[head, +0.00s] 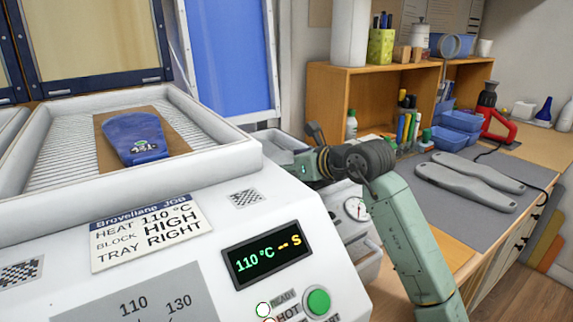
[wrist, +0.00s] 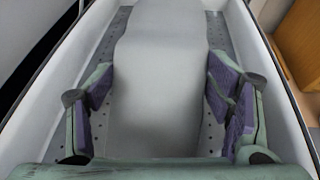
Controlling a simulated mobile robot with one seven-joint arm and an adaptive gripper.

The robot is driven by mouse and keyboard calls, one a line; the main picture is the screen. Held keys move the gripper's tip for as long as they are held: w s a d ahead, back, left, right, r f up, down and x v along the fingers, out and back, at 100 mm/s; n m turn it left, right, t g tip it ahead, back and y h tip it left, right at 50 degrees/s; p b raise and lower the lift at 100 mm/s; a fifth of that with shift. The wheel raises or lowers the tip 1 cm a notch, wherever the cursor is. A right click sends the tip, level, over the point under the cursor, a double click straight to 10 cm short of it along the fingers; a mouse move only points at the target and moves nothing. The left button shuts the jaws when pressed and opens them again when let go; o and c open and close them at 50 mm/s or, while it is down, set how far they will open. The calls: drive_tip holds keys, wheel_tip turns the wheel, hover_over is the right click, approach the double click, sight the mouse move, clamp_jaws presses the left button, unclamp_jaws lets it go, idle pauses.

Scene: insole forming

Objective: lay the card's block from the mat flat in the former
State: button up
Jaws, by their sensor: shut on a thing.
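The job card (head: 150,232) on the machine front reads heat 110 °C, block HIGH, tray RIGHT. In the wrist view my gripper (wrist: 160,98) has its purple pads at both sides of a pale grey block (wrist: 158,70), shut on it. The block lies lengthwise between the pale walls of the former (wrist: 275,100), over a perforated metal floor. I cannot tell whether it touches the floor. In the head view my fingers and the held block are hidden. The mat (head: 437,212) on the right bench holds two other long grey blocks (head: 462,188), (head: 482,171).
A blue insole (head: 135,137) lies on a brown board (head: 178,140) in the heater tray (head: 213,106). The display (head: 267,253) reads 110 °C with dashes for seconds. Blue bins (head: 462,120), a red-and-black tool (head: 492,110) and a wooden shelf (head: 328,95) stand behind the mat.

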drive_tip(key=o, duration=1.6)
drive_tip(key=shift+r, duration=0.1)
drive_tip(key=shift+r+p, duration=0.3)
drive_tip(key=shift+p, duration=0.1)
drive_tip(key=b+v, duration=0.1)
drive_tip(key=v, duration=0.3)
drive_tip(key=b+v, duration=0.1)
drive_tip(key=v, duration=0.3)
drive_tip(key=b+v, duration=0.2)
drive_tip(key=v, duration=0.2)
drive_tip(key=shift+r, duration=0.35)
